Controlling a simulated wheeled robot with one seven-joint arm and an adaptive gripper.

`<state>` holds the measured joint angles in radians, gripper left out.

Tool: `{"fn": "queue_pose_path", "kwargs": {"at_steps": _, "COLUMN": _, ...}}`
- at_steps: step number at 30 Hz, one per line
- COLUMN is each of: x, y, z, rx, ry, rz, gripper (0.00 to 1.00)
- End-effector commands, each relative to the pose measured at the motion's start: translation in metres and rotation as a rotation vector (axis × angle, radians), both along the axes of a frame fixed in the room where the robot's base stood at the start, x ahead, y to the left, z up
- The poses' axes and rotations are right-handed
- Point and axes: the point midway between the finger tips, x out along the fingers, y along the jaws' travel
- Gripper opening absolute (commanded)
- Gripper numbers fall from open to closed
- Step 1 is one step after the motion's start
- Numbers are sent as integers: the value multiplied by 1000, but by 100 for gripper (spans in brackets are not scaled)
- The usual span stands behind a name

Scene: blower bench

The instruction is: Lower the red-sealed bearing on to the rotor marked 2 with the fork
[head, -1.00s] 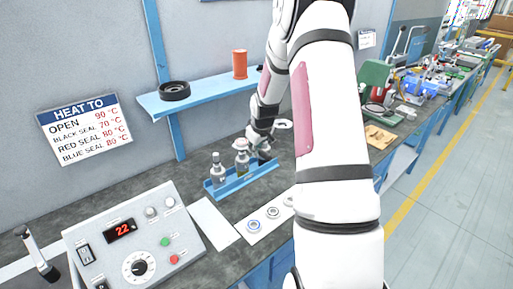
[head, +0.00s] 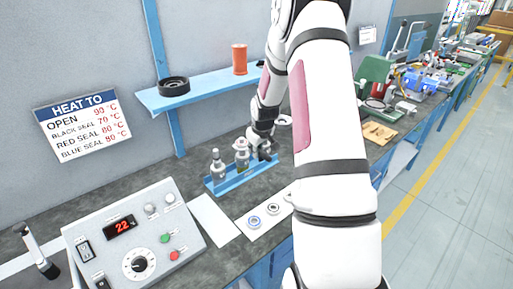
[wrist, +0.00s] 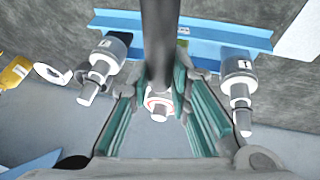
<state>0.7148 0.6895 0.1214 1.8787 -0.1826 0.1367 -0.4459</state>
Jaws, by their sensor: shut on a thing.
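My gripper (wrist: 160,92) has teal-lined fingers and is shut on the dark fork (wrist: 160,40), whose upright part fills the middle of the wrist view. The red-sealed bearing (wrist: 153,101) shows as a pale ring with a red band between the fingers. A shaft tip shows just below it. The fork hides most of the middle rotor, so I cannot tell how far down the bearing sits. In the head view the middle rotor (head: 241,150) stands in the blue rack (head: 228,184), with my gripper (head: 262,145) close behind to the right.
A rotor marked 1 (wrist: 240,75) stands to the right and another rotor (wrist: 110,52) to the left in the wrist view. A blue-sealed bearing (head: 254,222) and a dark-sealed one (head: 273,208) lie on a white mat. The heater box (head: 135,235) reads 22.

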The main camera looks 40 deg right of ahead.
Motion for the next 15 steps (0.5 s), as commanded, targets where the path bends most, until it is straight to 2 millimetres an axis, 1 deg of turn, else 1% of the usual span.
{"fn": "queue_pose_path", "kwargs": {"at_steps": 15, "x": 0, "y": 0, "z": -11, "rx": -1, "ry": -1, "rz": 0, "gripper": 0}}
